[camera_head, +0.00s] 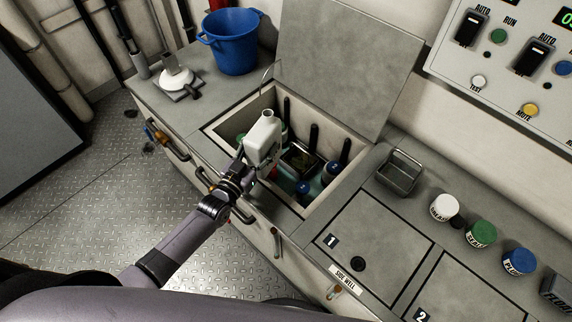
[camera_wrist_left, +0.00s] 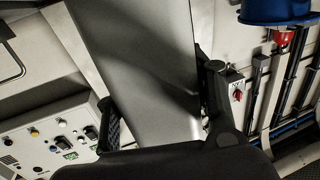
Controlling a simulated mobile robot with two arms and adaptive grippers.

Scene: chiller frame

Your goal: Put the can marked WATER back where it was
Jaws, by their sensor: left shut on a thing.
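A white can (camera_head: 263,138) with a short neck is held up by my left gripper (camera_head: 249,166) over the left part of an open well (camera_head: 211,133) in the counter. I cannot read a WATER mark on it from here. In the left wrist view a broad pale grey side of the can (camera_wrist_left: 140,70) fills the space between the two fingers of my left gripper (camera_wrist_left: 160,110). The can tilts slightly in the head view and hides part of the well behind it. My right gripper is not in view.
The well holds blue-topped containers (camera_head: 303,187) and dark upright handles. Its lid (camera_head: 345,60) stands open behind. A blue bucket (camera_head: 233,42) stands at the left. An empty metal tray (camera_head: 399,173) and white, green and blue jars (camera_head: 444,207) stand at the right.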

